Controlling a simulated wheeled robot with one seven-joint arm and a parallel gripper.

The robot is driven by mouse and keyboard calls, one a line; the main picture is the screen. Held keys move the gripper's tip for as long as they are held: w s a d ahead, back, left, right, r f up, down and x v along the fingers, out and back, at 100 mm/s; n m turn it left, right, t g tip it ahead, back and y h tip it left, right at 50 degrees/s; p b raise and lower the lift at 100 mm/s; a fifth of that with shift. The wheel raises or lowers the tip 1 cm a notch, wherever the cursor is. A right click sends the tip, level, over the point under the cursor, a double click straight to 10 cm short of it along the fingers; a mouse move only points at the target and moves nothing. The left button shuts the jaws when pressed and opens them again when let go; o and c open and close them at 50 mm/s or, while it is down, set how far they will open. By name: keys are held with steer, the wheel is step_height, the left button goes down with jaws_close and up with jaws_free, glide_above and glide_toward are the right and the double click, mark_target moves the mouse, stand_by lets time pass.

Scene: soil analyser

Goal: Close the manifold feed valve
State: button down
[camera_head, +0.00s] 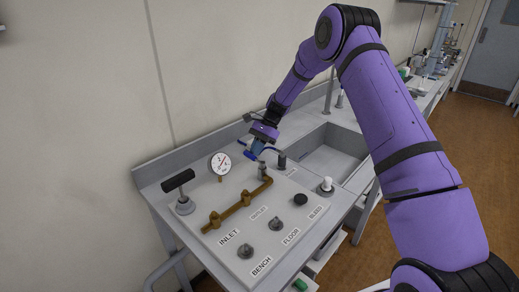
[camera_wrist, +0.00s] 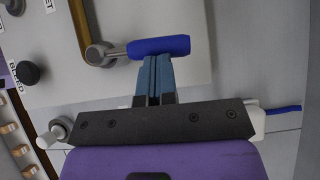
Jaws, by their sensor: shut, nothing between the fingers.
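A lever valve with a blue handle (camera_wrist: 160,46) stands at the far end of the brass pipe on the panel. Its grey hub (camera_wrist: 98,54) is left of the handle in the wrist view. In the head view the blue handle (camera_head: 250,154) shows just beside my gripper (camera_head: 258,146). My gripper (camera_wrist: 153,64) is shut and empty, its fingertips at the lower edge of the handle in the wrist view. I cannot tell whether they touch it. No readable label marks this lever as the manifold feed valve.
The white panel (camera_head: 222,258) carries a brass pipe (camera_head: 238,206), a gauge (camera_head: 220,164), a black-handled lever (camera_head: 178,181) and knobs labelled BENCH, FLOOR and BLEED. A sink (camera_head: 330,160) lies right of my gripper. The wall (camera_head: 75,100) is behind.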

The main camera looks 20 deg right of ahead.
steer(key=shift+a+n, duration=0.25)
steer(key=shift+n, duration=0.05)
steer(key=shift+g, duration=0.3)
steer(key=v, duration=1.1)
steer(key=s+r+n+t+h, duration=0.4)
steer(key=s+r+n, duration=0.2)
steer(key=s+r, duration=1.65)
steer(key=s+d+n+t+h, duration=0.1)
steer(key=s+n+t, duration=0.1)
steer(key=s, duration=1.1)
steer(key=s+d+r+n+t+h, duration=0.1)
steer(key=s+n+t, duration=0.2)
steer(key=s, duration=1)
steer(key=shift+d+r+n+t+h, duration=0.3)
steer(key=shift+d+n+h, duration=0.05)
steer(key=shift+n+h, duration=0.05)
